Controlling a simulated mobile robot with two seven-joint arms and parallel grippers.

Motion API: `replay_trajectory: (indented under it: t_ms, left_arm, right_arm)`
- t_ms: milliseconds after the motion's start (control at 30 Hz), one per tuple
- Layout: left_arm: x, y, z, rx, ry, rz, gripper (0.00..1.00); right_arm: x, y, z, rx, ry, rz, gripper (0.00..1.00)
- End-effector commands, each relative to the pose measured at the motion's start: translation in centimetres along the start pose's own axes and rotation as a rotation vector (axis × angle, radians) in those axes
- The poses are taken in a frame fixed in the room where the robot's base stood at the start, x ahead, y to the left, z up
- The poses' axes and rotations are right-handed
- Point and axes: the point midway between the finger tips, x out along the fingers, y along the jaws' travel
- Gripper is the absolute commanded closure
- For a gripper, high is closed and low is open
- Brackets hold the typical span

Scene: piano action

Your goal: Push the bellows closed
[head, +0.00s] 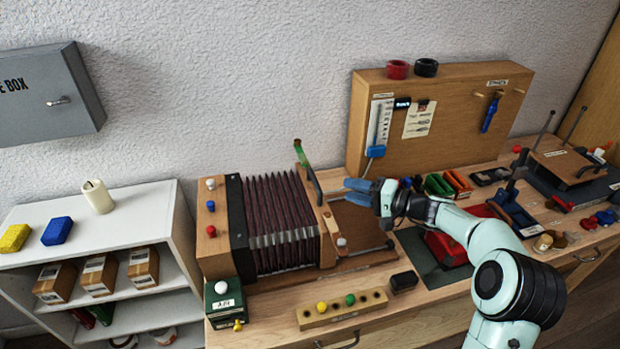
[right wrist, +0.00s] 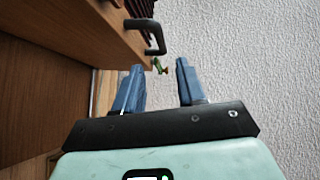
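The bellows (head: 276,215) stand on the bench with dark red pleats spread open between a left wooden block (head: 215,232) and a right wooden end board (head: 326,232). A dark handle (head: 310,184) sits on the end board's right side; it also shows in the right wrist view (right wrist: 152,38). My right gripper (head: 347,190) is just right of the end board, its blue fingers apart and pointing left. In the right wrist view the gripper (right wrist: 160,80) has nothing between its fingers, and the handle is ahead of them. I cannot tell whether the gripper touches the board. My left gripper is not in view.
A wooden tool board (head: 440,115) stands behind my right arm. A holder with coloured knobs (head: 342,308) and a black block (head: 404,282) lie at the bench front. A green box (head: 224,303) stands at the front left. A white shelf (head: 110,228) is further left.

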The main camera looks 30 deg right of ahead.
Motion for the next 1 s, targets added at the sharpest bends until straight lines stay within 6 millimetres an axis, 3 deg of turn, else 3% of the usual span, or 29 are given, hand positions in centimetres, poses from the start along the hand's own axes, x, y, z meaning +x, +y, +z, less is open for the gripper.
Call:
replay_trajectory:
  t_ms: [300,500,700,1000]
  left_arm:
    - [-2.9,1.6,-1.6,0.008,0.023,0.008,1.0]
    - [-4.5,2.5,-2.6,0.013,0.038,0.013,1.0]
    - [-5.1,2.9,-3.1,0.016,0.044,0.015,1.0]
    - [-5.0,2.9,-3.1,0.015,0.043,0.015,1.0]
  right_arm:
    - [6.9,-0.6,0.0,0.002,-0.004,-0.006,0.6]
    - [10.3,-0.5,-0.1,0.002,-0.002,-0.005,0.6]
    - [11.8,-0.3,0.0,0.001,-0.001,-0.002,0.6]
    - [11.9,-0.1,0.1,0.001,-0.001,0.0,0.6]
